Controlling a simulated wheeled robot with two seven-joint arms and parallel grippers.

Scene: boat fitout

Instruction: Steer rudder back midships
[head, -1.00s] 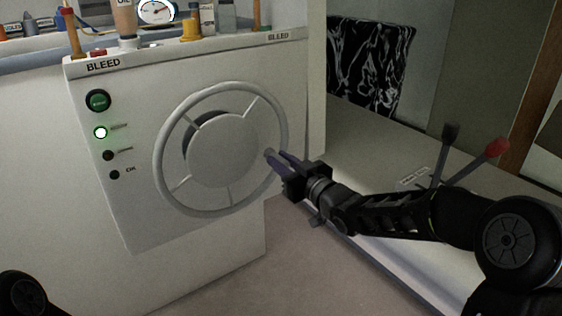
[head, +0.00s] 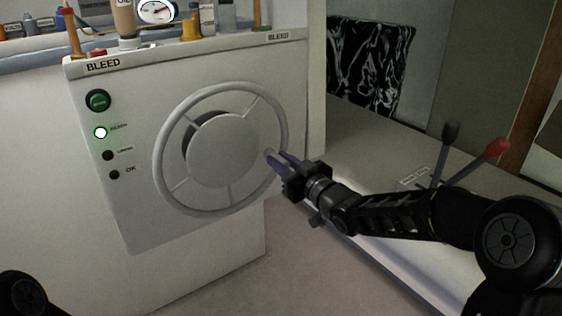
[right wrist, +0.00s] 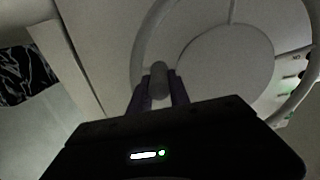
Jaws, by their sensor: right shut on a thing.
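The grey steering wheel (head: 281,113) with a round hub (head: 222,150) is mounted on the front of a white console (head: 135,215). A small grey knob (head: 269,153) sits at the right side of its rim. My right gripper (head: 276,160) comes from the right and is shut on this knob. In the right wrist view, the fingers (right wrist: 158,90) stand on both sides of the knob (right wrist: 158,77). A green lamp (head: 101,133) is lit on the console's left, with dark lamps below it. The rudder itself does not show. My left gripper is not in view.
A green button (head: 98,101) sits above the lamps. Bottles, a gauge (head: 157,11) and tools stand on the console top. A black lever (head: 448,144) and a red-knobbed lever (head: 495,148) rise behind my right arm. The floor below the wheel is clear.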

